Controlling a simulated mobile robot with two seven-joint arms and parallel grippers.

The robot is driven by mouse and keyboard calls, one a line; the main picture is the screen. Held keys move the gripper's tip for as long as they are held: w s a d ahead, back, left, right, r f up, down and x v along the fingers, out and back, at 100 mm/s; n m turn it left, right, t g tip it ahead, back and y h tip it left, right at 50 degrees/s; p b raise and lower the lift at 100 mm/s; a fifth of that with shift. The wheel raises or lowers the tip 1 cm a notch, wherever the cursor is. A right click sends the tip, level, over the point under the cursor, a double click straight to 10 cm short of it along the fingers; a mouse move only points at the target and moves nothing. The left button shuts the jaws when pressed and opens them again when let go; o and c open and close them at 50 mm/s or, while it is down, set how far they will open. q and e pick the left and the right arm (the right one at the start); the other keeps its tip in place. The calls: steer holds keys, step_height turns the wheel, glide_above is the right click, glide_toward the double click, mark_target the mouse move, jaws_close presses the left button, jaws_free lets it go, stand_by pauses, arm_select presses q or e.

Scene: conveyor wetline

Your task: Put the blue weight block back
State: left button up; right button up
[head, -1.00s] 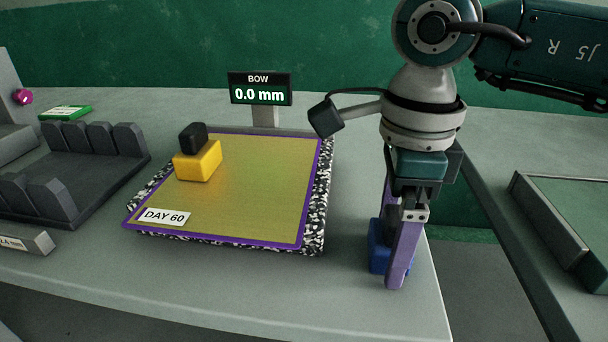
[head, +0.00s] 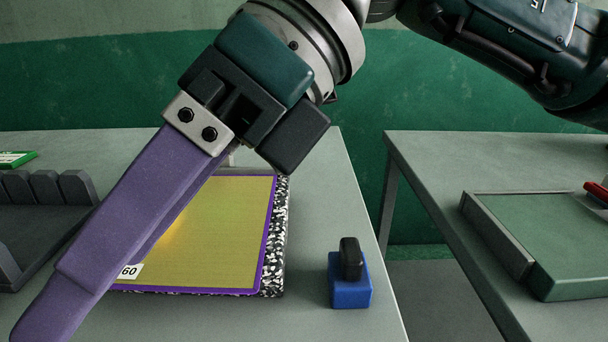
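The blue weight block (head: 349,288), with a black grip on top, stands upright on the bare grey table, right of the speckled board, near the table's right edge. My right gripper (head: 45,305), with long purple fingers, is raised close to the camera and reaches down to the lower left, well apart from the block. One finger largely covers the other, so the gap between them does not show. The yellow panel (head: 235,235) with a purple border lies on the speckled board (head: 283,225); my gripper hides its left part. My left gripper is out of view.
Across a gap on the right, another table (head: 430,165) holds a green tray-like slab (head: 545,230) and a red object (head: 597,192).

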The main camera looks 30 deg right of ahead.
steer(key=a+r+m+t+y, duration=0.2)
steer(key=a+r+m+y, duration=0.4)
steer(key=r+y, duration=0.4)
steer(key=w+d+r+m+t+h, duration=0.1)
steer(key=w+d+r+m+t, duration=0.5)
steer(key=m+t, duration=0.7)
steer(key=w+d+m+t+h, duration=0.2)
steer(key=d+m+t+h, duration=0.25)
steer(key=m+h, duration=0.35)
steer(key=m+g+h, duration=0.6)
steer(key=m+h, duration=0.5)
steer(key=m, duration=0.5)
glide_above(345, 271)
steer(key=w+a, duration=0.1)
steer(key=w, duration=0.2)
step_height(345, 271, down, 20)
steer(key=s+f+g, duration=0.1)
steer(key=s+f, duration=0.1)
steer(key=s+f+m+g, duration=0.1)
steer(key=f, duration=0.1)
steer(key=s+f+g, duration=0.1)
steer(key=s+f, duration=0.1)
steer(key=shift+s+d+f+m+g+h, duration=0.1)
steer(key=shift+s+d+m+g+h, duration=0.2)
steer(key=shift+d, duration=0.1)
steer(key=s+a+f+m+g+y, duration=0.1)
steer(key=s+f+g, duration=0.5)
steer(key=s, duration=0.6)
steer(key=shift+m, duration=0.3)
